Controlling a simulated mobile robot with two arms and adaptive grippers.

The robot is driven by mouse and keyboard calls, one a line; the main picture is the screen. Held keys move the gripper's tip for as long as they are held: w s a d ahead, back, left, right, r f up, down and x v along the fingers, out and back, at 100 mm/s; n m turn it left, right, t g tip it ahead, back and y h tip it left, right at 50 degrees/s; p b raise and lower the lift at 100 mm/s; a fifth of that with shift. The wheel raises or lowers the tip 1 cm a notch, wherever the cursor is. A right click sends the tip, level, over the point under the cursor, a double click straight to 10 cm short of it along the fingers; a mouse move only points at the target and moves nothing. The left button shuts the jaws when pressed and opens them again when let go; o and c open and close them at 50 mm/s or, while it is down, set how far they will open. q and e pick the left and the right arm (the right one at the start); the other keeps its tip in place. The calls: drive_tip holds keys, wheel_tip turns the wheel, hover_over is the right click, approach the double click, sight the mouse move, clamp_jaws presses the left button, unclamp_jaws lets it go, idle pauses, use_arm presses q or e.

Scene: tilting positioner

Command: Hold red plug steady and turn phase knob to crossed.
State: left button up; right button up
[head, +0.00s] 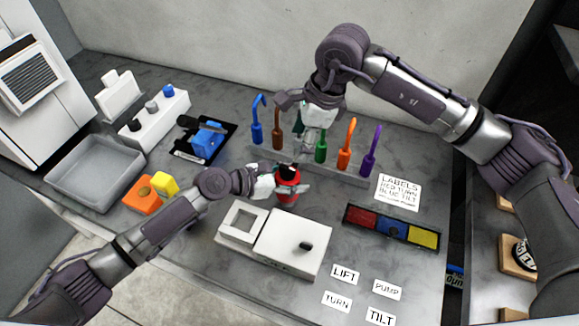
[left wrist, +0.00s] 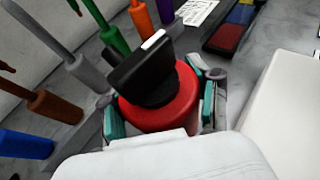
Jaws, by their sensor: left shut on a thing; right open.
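The red plug (head: 288,196) stands upright behind the white box. It also fills the middle of the left wrist view (left wrist: 165,108). A black knob with a white mark (left wrist: 148,72) sits on top of it, and I take this as the phase knob; its setting cannot be read. My left gripper (head: 286,188) is shut on the red plug, with teal pads on both sides in the left wrist view (left wrist: 160,118). My right gripper (head: 308,128) is open, above and behind the plug, over the tool rack. It looks empty and apart from the knob.
A rack (head: 340,174) of several coloured hooked tools stands behind the plug. A white box (head: 290,243) with a square opening and black knob is in front. A red-blue-yellow tray (head: 347,213) lies right. A grey bin (head: 97,172) and orange block (head: 141,197) are left.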

sight(287, 167)
drive_tip(key=a+f+n+h, duration=0.1)
drive_tip(key=f+n, duration=0.2)
drive_tip(key=n, duration=0.1)
drive_tip(key=a+f+n+h, duration=0.1)
drive_tip(key=f+n, duration=0.2)
drive_tip(key=n, duration=0.1)
drive_tip(key=w+f+n+h, duration=0.1)
drive_tip(key=f+n, duration=0.2)
drive_tip(key=n, duration=0.1)
drive_tip(key=shift+a+f+g, duration=0.2)
drive_tip(key=shift+a+g, duration=0.1)
drive_tip(key=shift+a, duration=0.1)
drive_tip(key=c, duration=1.2)
drive_tip(key=shift+o, duration=0.2)
